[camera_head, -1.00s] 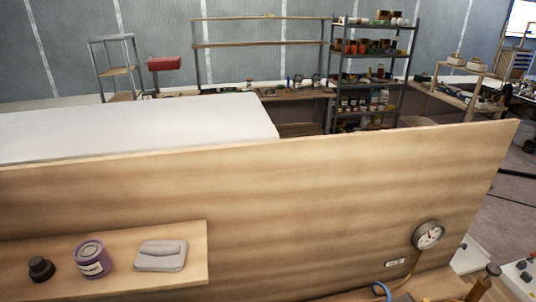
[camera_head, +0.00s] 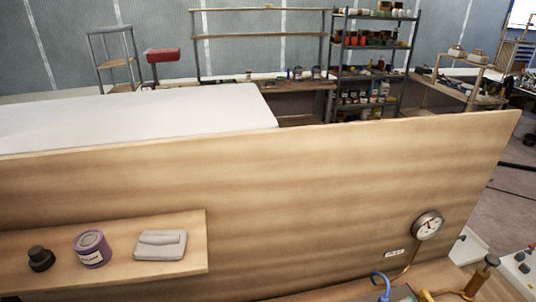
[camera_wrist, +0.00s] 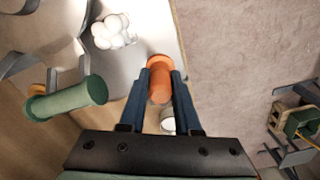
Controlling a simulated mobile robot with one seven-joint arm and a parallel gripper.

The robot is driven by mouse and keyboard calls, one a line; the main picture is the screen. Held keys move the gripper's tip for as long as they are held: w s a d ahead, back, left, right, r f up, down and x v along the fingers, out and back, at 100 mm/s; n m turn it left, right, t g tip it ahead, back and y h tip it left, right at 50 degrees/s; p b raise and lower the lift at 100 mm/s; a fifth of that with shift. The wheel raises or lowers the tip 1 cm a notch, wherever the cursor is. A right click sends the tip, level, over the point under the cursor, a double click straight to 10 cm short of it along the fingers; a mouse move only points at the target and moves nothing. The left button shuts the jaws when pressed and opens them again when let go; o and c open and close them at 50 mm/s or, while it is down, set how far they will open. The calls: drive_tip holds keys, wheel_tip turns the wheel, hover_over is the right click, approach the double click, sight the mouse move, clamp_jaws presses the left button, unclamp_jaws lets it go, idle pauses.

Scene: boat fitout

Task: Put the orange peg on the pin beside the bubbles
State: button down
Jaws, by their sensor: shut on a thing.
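The orange peg (camera_wrist: 160,80) is between the two dark blue fingers of my gripper (camera_wrist: 163,76) in the wrist view, and the fingers are shut on it. Its round end faces the camera. The bubbles (camera_wrist: 112,31), a cluster of white balls, are up and to the left of the peg, on a pale grey surface. I cannot make out the pin in either view. My gripper does not clearly show in the head view.
A green cylinder (camera_wrist: 68,99) lies left of my gripper in the wrist view. A small whitish round thing (camera_wrist: 167,121) shows between the fingers. In the head view, a wooden panel (camera_head: 300,190) carries a gauge (camera_head: 428,225) and a shelf with a purple tin (camera_head: 91,249).

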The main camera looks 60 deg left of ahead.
drive_tip(key=shift+f, duration=0.2)
unclamp_jaws()
idle(0.6)
drive_tip(key=shift+r, duration=0.1)
wheel_tip(320, 180, up, 8)
drive_tip(key=p, duration=0.8)
drive_tip(key=shift+r+p, duration=0.2)
drive_tip(key=shift+p, duration=0.15)
idle(0.5)
